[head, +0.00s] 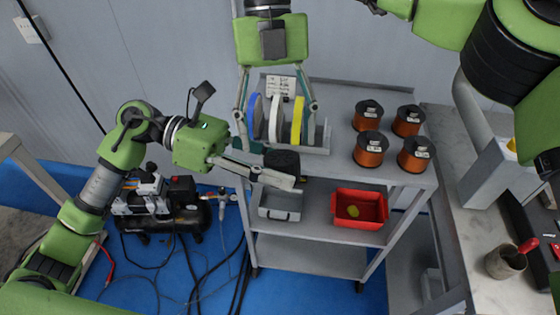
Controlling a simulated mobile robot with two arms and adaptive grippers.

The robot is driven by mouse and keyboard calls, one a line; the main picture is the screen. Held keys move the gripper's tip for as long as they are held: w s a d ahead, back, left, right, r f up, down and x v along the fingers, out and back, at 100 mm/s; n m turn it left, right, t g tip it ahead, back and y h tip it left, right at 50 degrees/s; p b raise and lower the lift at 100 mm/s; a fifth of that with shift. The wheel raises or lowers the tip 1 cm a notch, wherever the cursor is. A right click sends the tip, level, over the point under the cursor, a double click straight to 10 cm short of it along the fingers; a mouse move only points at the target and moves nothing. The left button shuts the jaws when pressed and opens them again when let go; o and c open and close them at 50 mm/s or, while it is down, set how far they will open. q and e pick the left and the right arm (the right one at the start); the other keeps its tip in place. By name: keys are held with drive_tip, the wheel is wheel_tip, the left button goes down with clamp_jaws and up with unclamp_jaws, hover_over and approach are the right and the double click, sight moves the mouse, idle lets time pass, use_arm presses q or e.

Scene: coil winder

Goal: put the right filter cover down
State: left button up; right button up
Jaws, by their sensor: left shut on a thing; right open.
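My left gripper (268,172) comes in from the left and is shut on a dark, round, cup-like part, which looks like the filter cover (284,160). The gripper holds it at the front left edge of the cart's top shelf. The fingers hide part of it, and I cannot tell whether it touches the shelf. My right gripper (277,143) reaches down from the top, open, its fingers on either side of a rack of upright discs. The air compressor (150,197) stands on the blue floor at the left, partly behind my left arm.
The rack holds a blue disc (275,118), a white disc and a yellow disc (297,120). Several copper wire spools (369,149) stand on the cart top (340,170) at the right. Below are a red bin (345,222) and a grey bin (279,213). A workbench (485,270) is at the right.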

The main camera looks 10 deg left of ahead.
sight(279, 157)
drive_tip(key=x, duration=0.6)
drive_tip(key=shift+s+f, duration=0.1)
drive_tip(key=shift+f, duration=0.15)
drive_tip(key=c, duration=1.2)
use_arm(q)
drive_tip(key=o, duration=1.1)
use_arm(e)
drive_tip(key=shift+c, duration=0.4)
use_arm(q)
drive_tip(key=shift+a, duration=0.1)
